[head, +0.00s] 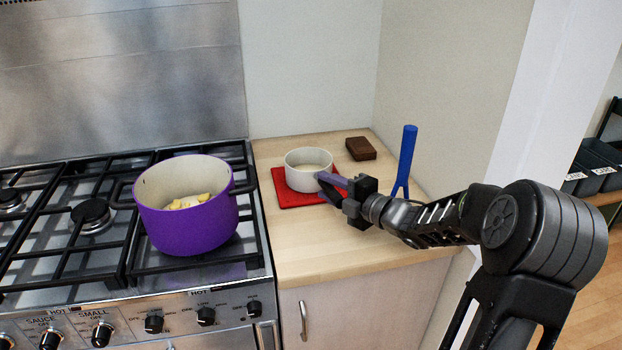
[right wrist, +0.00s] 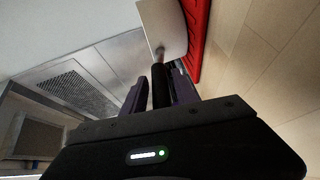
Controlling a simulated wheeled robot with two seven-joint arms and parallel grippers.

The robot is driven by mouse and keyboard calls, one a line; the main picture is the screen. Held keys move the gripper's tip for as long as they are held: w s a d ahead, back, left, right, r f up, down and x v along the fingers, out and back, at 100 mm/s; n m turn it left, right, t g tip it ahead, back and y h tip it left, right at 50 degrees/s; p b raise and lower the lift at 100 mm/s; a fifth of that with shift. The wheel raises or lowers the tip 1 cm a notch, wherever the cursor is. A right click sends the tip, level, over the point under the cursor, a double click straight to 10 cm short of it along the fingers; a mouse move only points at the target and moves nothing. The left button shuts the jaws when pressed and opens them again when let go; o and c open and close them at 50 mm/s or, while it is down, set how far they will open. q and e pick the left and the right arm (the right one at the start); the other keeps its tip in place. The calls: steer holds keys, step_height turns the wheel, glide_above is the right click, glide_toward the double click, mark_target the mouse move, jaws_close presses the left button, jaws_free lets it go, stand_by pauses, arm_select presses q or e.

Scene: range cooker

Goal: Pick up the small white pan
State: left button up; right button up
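The small white pan (head: 308,172) stands upright on a red mat (head: 284,194) on the wooden counter. My right gripper (head: 332,190) reaches in from the right, at the pan's handle side. In the right wrist view, the pan's white side (right wrist: 163,27) shows at the top, and its dark handle (right wrist: 160,84) runs between the two fingers of my right gripper (right wrist: 159,86). The fingers are apart, one on each side of the handle, and narrow gaps seem to show. In the head view the gripper hides most of the handle. My left gripper is not in view.
A purple pot (head: 187,228) with yellow pieces inside stands on the cooker's black grates (head: 70,240), left of the counter (head: 330,250). A brown block (head: 361,148) lies behind the mat. A blue upright object (head: 406,158) stands near the right wall. The counter's front is clear.

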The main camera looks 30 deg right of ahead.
jaws_close()
steer(key=shift+r, duration=0.15)
stand_by(0.9)
